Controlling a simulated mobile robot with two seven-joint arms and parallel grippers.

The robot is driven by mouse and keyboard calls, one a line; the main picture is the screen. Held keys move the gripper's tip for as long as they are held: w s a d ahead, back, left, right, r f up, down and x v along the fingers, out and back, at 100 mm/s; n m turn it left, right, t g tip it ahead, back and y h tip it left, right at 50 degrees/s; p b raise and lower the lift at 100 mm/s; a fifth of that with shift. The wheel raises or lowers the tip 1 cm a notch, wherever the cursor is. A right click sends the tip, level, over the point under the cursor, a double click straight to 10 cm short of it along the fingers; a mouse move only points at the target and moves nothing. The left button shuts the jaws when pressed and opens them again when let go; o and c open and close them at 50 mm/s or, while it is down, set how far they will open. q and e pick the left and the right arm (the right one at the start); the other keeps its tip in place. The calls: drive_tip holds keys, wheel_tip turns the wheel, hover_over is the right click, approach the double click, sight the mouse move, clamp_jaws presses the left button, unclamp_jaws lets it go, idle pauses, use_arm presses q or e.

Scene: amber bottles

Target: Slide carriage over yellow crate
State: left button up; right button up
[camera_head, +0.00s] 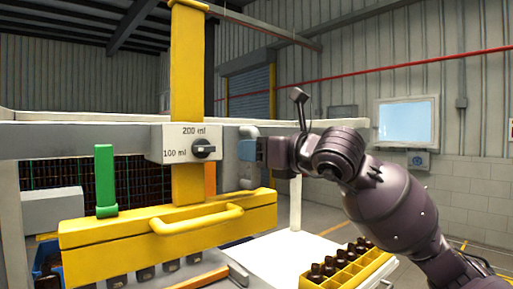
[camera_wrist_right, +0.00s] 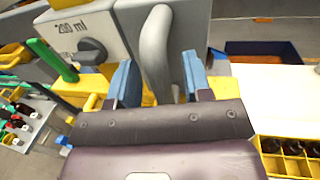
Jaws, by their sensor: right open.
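The yellow carriage (camera_head: 150,238) has a yellow front handle (camera_head: 197,219), a green lever (camera_head: 105,180) and a white dial box (camera_head: 187,142) marked 100 ml and 200 ml. It stands left of the yellow crate (camera_head: 372,270), which holds several dark bottles. The crate also shows at lower right in the right wrist view (camera_wrist_right: 298,166). My right gripper (camera_head: 248,148) is open at a grey curved handle (camera_wrist_right: 158,50) beside the dial box. In the right wrist view the handle rises between the blue fingers; I cannot tell whether they touch it. My left gripper is not in view.
A pale horizontal beam (camera_head: 60,143) runs behind the yellow upright post (camera_head: 187,65). A white tabletop (camera_head: 285,250) lies mostly bare between carriage and crate. In the wrist view, bottles with red and dark tops (camera_wrist_right: 18,108) stand at left.

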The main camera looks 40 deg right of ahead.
clamp_jaws()
idle(0.3)
